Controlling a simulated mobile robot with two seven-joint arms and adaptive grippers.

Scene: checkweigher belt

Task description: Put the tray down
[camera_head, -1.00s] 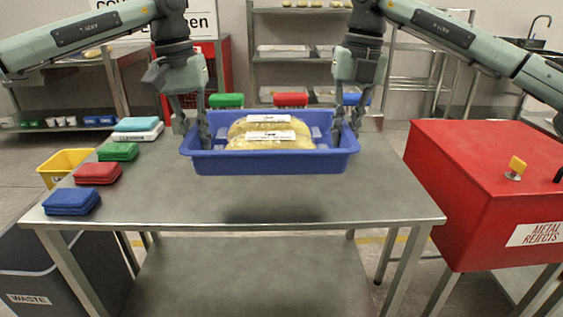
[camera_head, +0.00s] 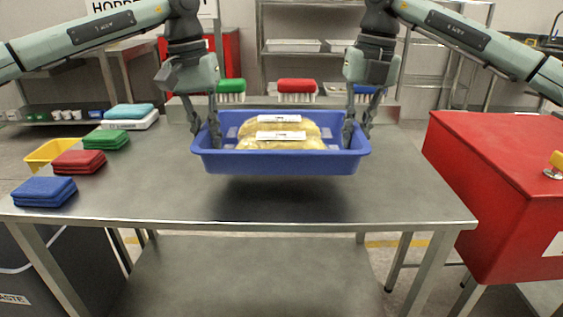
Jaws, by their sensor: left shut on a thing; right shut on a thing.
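A blue tray (camera_head: 280,163) with yellowish packs (camera_head: 278,138) bearing white labels hangs level above the steel table (camera_head: 330,204). A dark shadow on the tabletop lies below it, with a gap between tray and table. My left gripper (camera_head: 205,138) is shut on the tray's left side wall. My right gripper (camera_head: 354,136) is shut on the tray's right side wall. The fingertips inside the tray are partly hidden by its front wall.
Several brushes (camera_head: 297,88) stand behind. A red bin (camera_head: 490,190) stands right. The table's front middle is clear.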

